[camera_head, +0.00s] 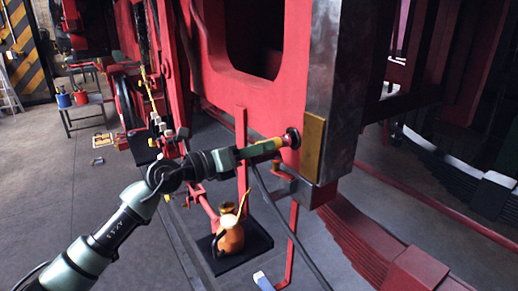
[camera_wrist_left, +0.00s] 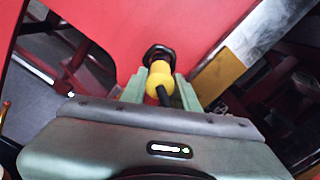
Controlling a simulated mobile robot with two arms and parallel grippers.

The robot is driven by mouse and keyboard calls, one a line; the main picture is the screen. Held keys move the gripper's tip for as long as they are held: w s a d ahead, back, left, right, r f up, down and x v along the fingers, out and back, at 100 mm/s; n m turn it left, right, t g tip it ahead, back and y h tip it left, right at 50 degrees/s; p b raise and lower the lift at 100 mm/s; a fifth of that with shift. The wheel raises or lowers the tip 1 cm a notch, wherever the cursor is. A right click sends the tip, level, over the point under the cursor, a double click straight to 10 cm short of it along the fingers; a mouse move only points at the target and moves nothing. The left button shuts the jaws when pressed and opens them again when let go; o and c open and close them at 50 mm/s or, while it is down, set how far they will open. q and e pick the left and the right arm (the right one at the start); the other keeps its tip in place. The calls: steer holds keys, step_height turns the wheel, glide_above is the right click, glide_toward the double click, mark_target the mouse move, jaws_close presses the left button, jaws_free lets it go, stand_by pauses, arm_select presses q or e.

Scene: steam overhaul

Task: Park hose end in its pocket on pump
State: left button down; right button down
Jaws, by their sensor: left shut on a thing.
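My left gripper (camera_head: 258,150) reaches in from the left and is shut on the yellow hose end (camera_head: 268,146). In the left wrist view, the yellow hose end (camera_wrist_left: 158,78) sits between the green fingers, with the black hose (camera_wrist_left: 163,97) behind it. A dark red round fitting (camera_head: 292,138) is at its front, close against the red frame; I cannot tell whether it is joined to the hose end. The black hose (camera_head: 287,228) hangs down towards the floor. My right gripper is not in view.
The red frame (camera_head: 270,103) and a brass-coloured plate (camera_head: 313,147) are close by. A stand with red and blue cans (camera_head: 64,98) is far left.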

arm_select(q)
steer(key=shift+a, duration=0.15)
steer(key=shift+b+v, duration=0.3)
steer(key=shift+v, duration=2.3)
